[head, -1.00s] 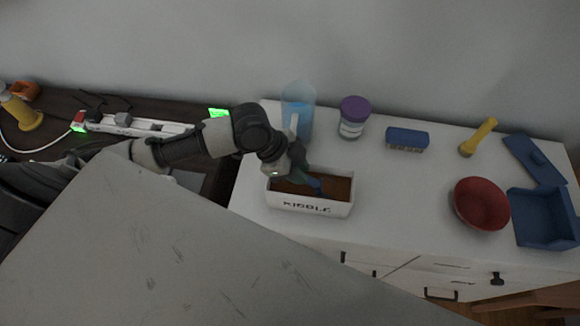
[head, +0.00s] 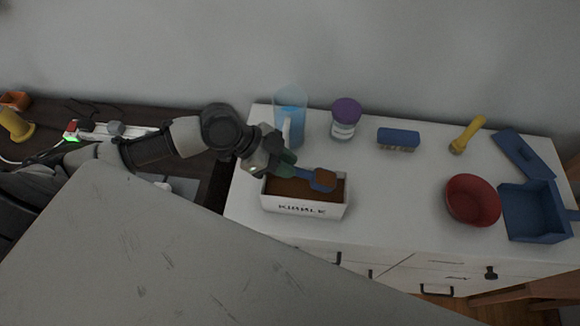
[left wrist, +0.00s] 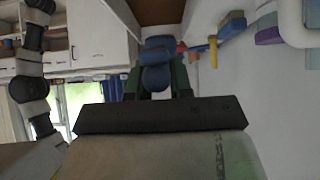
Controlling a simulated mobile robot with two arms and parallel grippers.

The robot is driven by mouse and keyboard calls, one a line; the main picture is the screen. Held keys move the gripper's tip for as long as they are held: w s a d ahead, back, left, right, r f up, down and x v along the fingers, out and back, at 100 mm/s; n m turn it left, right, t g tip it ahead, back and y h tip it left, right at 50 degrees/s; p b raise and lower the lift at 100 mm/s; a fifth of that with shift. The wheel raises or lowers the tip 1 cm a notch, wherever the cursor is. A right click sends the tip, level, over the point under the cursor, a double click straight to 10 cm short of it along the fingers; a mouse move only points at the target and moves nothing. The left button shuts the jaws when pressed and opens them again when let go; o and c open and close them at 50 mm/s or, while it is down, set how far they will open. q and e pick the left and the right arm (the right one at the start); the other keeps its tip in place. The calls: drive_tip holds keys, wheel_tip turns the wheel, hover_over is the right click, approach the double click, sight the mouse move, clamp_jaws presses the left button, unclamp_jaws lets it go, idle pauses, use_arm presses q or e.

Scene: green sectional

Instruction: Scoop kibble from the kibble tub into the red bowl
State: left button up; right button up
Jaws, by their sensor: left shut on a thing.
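The white kibble tub (head: 305,208) stands at the left end of the white cabinet top, with brown kibble (head: 293,188) in it. My left gripper (head: 287,168) is shut on a blue scoop (head: 304,174) above the tub. The scoop's head holds brown kibble (head: 325,178) and is over the tub's right part. In the left wrist view, the blue scoop (left wrist: 156,77) is between the green fingers (left wrist: 158,84). The red bowl (head: 472,199) stands at the right of the cabinet top, and looks empty. My right gripper is not in view.
A clear blue pitcher (head: 290,118) and a purple-lidded jar (head: 344,118) stand behind the tub. A blue brush (head: 398,138) and yellow flashlight (head: 467,134) lie further right. A blue box (head: 535,212) sits right of the bowl. The surface between tub and bowl is clear.

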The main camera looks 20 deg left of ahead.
use_arm(q)
drive_tip(key=shift+s+a+t+h+b, duration=0.15)
drive_tip(key=shift+a+h+b, duration=0.35)
drive_tip(key=shift+b, duration=0.85)
drive_tip(key=shift+s+a+t+h+b, duration=0.2)
drive_tip(key=shift+h+b, duration=0.5)
drive_tip(key=shift+b, duration=0.6)
drive_tip(key=shift+a+r+h+b, duration=0.55)
drive_tip(key=shift+r+b, duration=0.2)
drive_tip(key=shift+b, duration=0.3)
drive_tip(key=shift+s+a+r+t+h+b, duration=0.1)
drive_tip(key=shift+a+r+t+h+b, duration=0.15)
drive_tip(key=shift+r+b, duration=0.25)
drive_tip(key=shift+r, duration=0.1)
